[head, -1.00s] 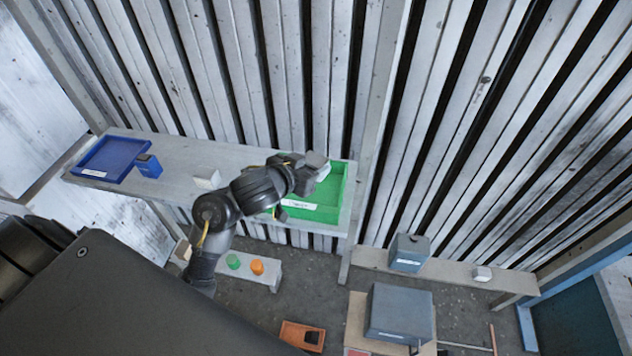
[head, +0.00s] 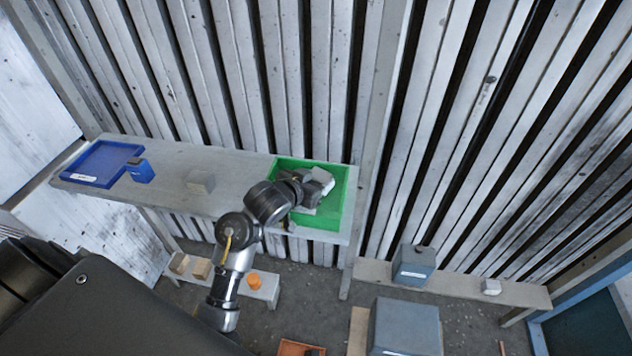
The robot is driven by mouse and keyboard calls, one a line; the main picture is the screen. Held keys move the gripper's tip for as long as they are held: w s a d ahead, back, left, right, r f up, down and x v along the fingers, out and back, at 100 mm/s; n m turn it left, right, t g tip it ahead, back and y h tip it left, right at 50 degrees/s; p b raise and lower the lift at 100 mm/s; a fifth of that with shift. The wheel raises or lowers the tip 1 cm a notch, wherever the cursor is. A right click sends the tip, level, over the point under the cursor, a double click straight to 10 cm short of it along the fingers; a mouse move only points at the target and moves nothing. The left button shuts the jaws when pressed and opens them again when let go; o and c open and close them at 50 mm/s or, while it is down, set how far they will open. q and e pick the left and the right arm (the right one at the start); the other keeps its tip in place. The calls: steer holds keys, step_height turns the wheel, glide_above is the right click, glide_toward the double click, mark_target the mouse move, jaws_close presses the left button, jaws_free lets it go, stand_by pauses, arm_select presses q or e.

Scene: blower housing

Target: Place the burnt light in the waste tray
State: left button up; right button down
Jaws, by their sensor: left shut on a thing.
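A green tray (head: 337,212) with a small unreadable label sits at the right end of the grey shelf. My left gripper (head: 313,187) is over this tray, shut on a small whitish-grey block (head: 321,179), which I take to be the burnt light. The block shows within the tray's outline; I cannot tell whether it touches the tray floor. My gripper and wrist hide part of the tray's inside. A blue tray (head: 78,179) with a white label sits at the shelf's left end. My right gripper is not in view.
A blue block (head: 140,172) stands beside the blue tray. A pale block (head: 200,182) lies mid-shelf (head: 172,163). A low bench holds wooden blocks (head: 201,268) and an orange knob (head: 254,281). Grey boxes (head: 414,266) stand at right. A slatted wall is behind the shelf.

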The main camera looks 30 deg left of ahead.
arm_select(q)
steer(key=shift+f, duration=0.15)
steer(key=o, duration=0.9)
steer(key=shift+o, duration=0.6)
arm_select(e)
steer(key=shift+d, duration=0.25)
arm_select(q)
steer(key=shift+s+r, duration=0.2)
steer(key=shift+r, duration=0.2)
steer(key=p+v, duration=0.4)
steer(key=v, duration=0.6)
steer(key=shift+s, duration=0.3)
steer(key=shift+s+a+r, duration=0.1)
steer(key=shift+s+r, duration=0.15)
steer(key=shift+s, duration=0.2)
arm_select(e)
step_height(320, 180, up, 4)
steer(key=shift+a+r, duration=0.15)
